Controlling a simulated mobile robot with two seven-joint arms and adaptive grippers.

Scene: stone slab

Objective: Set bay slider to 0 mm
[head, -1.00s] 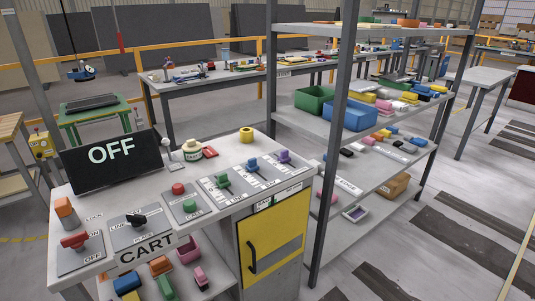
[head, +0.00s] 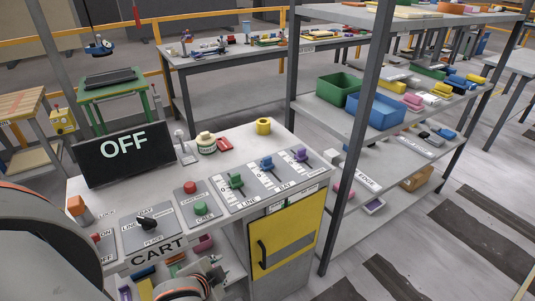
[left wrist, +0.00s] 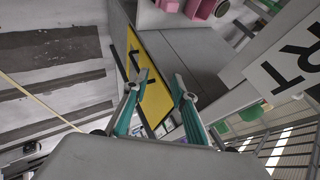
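Three slider panels lie on the cart top in the head view, with a green knob (head: 235,181), a blue knob (head: 266,163) and a purple knob (head: 300,155). My left arm covers the lower left, below and left of the sliders. In the left wrist view my left gripper (left wrist: 160,84) is open and empty, its two fingers apart, over the cart's yellow door (left wrist: 152,88). My right gripper is not in view.
The cart top also holds a black OFF screen (head: 124,154), a black rotary switch (head: 147,223), a red button (head: 190,187) and a yellow roll (head: 263,126). A shelf rack post (head: 357,120) stands close to the cart's right. Bins sit on its shelves.

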